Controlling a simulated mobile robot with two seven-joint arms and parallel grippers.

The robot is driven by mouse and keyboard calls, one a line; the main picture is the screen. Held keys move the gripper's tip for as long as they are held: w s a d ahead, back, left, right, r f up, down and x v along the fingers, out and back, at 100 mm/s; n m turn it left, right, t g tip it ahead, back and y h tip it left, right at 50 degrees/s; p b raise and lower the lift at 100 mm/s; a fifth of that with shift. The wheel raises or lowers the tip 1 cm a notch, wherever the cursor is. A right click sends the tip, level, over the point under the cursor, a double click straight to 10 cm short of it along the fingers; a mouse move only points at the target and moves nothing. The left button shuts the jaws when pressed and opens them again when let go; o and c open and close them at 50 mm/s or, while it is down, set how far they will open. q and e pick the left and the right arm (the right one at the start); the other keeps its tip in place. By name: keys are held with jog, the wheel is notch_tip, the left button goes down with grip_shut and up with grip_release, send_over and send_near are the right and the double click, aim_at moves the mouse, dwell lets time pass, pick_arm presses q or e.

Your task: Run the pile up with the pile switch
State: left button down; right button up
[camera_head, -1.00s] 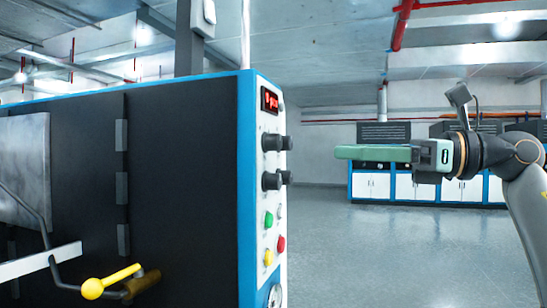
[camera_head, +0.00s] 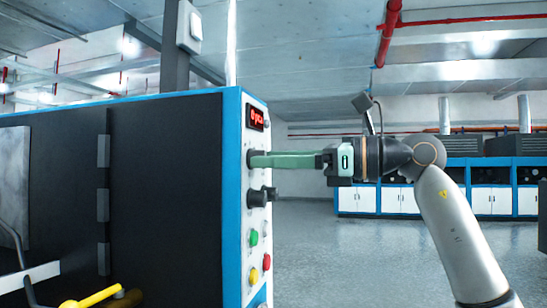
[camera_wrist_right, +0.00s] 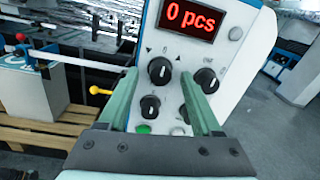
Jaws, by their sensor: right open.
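The machine's end panel (camera_head: 240,220) carries a red display (camera_head: 256,117), reading "0 pcs" in the right wrist view (camera_wrist_right: 190,19), with black knobs below. The upper-left knob (camera_wrist_right: 159,71) has a down arrow, a 0 and an up arrow above it; I take it for the pile switch. Its pointer is near upright. My right gripper (camera_head: 254,159) is open, its green fingers reaching left to the panel at the upper knobs. In the wrist view its fingertips (camera_wrist_right: 160,76) lie on either side of that knob; contact cannot be told. My left gripper is out of view.
Another knob (camera_wrist_right: 205,79) is close to the right finger. Green (camera_head: 253,238), yellow (camera_head: 253,276) and red (camera_head: 266,262) buttons are lower on the panel. A yellow-ended lever (camera_head: 92,298) is at bottom left. Open floor (camera_head: 370,245) lies right of the panel.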

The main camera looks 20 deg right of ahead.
jog(key=shift+w+a, duration=0.2)
grip_shut()
dwell(0.5)
